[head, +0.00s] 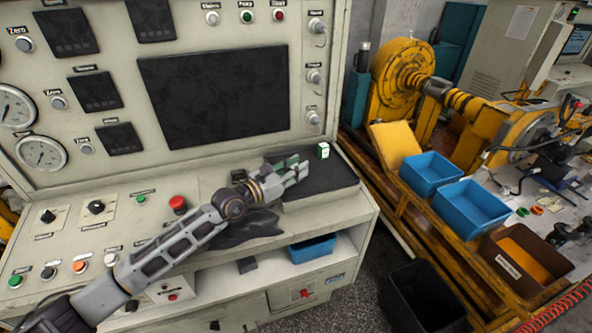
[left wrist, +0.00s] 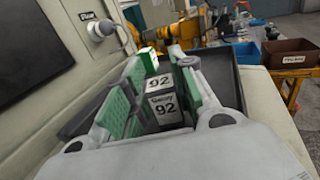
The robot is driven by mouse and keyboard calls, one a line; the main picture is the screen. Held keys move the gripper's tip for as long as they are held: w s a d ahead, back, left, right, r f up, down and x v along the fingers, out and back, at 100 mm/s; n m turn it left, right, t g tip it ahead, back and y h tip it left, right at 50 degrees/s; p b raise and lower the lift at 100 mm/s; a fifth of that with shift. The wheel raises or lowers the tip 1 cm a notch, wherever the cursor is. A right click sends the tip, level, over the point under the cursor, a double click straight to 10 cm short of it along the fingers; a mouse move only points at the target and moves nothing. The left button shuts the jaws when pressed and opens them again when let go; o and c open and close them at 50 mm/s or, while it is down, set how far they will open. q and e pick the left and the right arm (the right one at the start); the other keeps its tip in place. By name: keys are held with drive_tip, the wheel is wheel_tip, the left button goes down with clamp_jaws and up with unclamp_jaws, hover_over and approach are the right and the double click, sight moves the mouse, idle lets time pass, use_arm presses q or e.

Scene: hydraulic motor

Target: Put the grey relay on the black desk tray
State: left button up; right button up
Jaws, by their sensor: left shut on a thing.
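My left gripper (head: 297,170) is over the black desk tray (head: 335,183) on the console's ledge. In the left wrist view, my left gripper (left wrist: 150,92) has its green-padded fingers shut on the grey relay (left wrist: 164,105), a dark box with white labels reading 92. The black desk tray (left wrist: 224,78) lies beneath and beyond the fingers there. I cannot tell whether the relay touches the tray. The relay is not clear in the head view, where the fingers cover it. My right gripper is not in view.
A green-and-white box (head: 323,150) stands at the tray's back edge, close beyond the fingertips. The panel with a dark screen (head: 215,95) rises behind. A blue bin (head: 312,248) sits on the shelf below. Blue bins (head: 470,207) and yellow machinery stand to the right.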

use_arm(q)
drive_tip(key=shift+f, duration=0.2)
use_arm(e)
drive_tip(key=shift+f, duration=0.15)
use_arm(q)
drive_tip(key=o, duration=1)
drive_tip(key=shift+c, duration=0.2)
drive_tip(key=shift+o, duration=0.4)
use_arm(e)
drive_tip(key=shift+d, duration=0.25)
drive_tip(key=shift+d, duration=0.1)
use_arm(q)
drive_tip(key=shift+r, duration=0.15)
